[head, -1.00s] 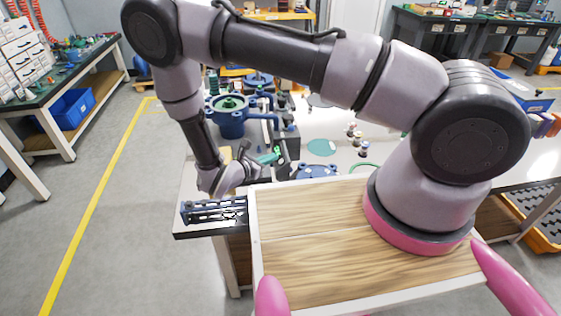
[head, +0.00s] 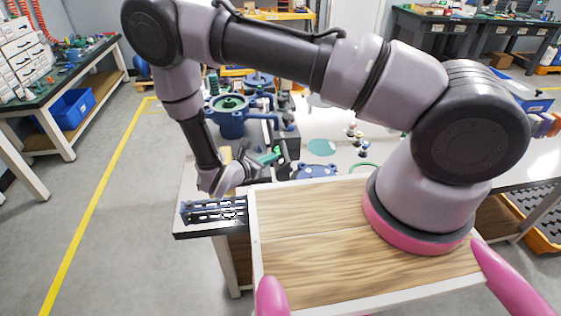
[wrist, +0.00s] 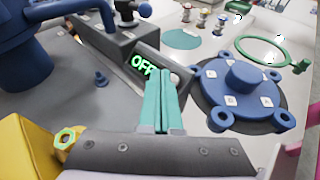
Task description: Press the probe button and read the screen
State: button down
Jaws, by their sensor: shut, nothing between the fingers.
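My gripper (wrist: 159,100) has teal fingers that lie together, empty. In the head view my gripper (head: 271,157) is beside a dark box on the bench. In the wrist view the fingers reach toward this dark box (wrist: 121,45), overlapping its near side. A small screen (wrist: 143,65) there reads "OFF" in green, its right edge close behind the fingers. I cannot tell which part is the probe button, or whether the fingertips touch anything.
A blue round flange with lugs (wrist: 243,84) lies right of the fingers. A large blue body (wrist: 22,40) stands at the left, with a small blue peg (wrist: 100,78) near it. A yellow part (wrist: 28,150) is at lower left. A green ring (wrist: 264,50) lies farther back.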

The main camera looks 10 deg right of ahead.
dwell(0.4)
jog(key=shift+d+f, duration=0.25)
jog(key=shift+f, duration=0.05)
jog(key=shift+d+f, duration=0.25)
jog(key=shift+f, duration=0.05)
dwell(0.7)
jog(key=shift+a+r, duration=0.5)
jog(key=shift+r, duration=0.1)
jog(key=shift+a+r, duration=1.7)
jog(key=shift+r, duration=0.15)
